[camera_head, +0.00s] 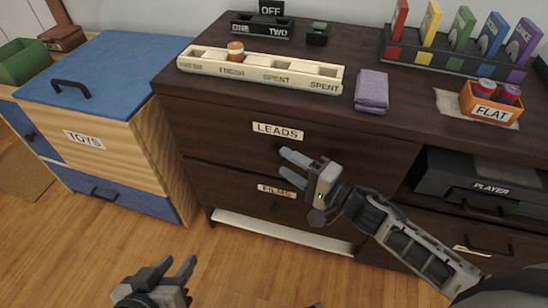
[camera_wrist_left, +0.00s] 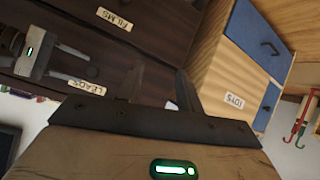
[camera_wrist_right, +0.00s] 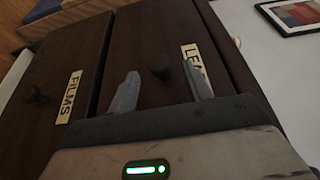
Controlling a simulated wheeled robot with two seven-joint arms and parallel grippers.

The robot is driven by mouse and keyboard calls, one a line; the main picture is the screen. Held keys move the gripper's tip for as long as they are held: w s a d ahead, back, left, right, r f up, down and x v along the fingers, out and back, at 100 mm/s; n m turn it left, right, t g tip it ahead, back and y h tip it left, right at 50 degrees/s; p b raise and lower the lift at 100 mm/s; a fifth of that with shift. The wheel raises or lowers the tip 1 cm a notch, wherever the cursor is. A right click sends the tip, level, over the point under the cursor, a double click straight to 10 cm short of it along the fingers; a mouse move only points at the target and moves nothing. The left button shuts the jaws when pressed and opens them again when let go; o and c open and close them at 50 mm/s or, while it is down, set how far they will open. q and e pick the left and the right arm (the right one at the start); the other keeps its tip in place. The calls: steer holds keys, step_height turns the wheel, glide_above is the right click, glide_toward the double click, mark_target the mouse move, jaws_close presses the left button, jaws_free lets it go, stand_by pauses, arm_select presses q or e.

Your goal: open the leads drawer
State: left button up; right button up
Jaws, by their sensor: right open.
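The leads drawer (camera_head: 225,142) is the upper dark drawer of the cabinet and looks shut. Its cream LEADS label (camera_head: 277,130) also shows in the right wrist view (camera_wrist_right: 196,68). My right gripper (camera_head: 284,162) is open in front of this drawer, below the label. In the right wrist view the drawer's dark round knob (camera_wrist_right: 159,71) shows between and beyond the two fingers (camera_wrist_right: 166,88), with no clear contact. My left gripper (camera_head: 179,265) is open and empty, low over the floor in front of the cabinet. It also shows in the left wrist view (camera_wrist_left: 157,88).
The FILMS drawer (camera_head: 225,188) lies below. A wooden TOYS chest (camera_head: 120,140) with a blue lid stands at the left. Open floor lies in front.

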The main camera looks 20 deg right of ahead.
mark_target(279, 159)
steer(key=x, duration=0.5)
steer(key=shift+b, duration=0.35)
arm_select(q)
steer(key=shift+w+d+r+t, duration=0.1)
steer(key=shift+d+r+t, duration=0.05)
steer(key=shift+r+t, duration=0.15)
arm_select(e)
steer(key=shift+s, duration=0.1)
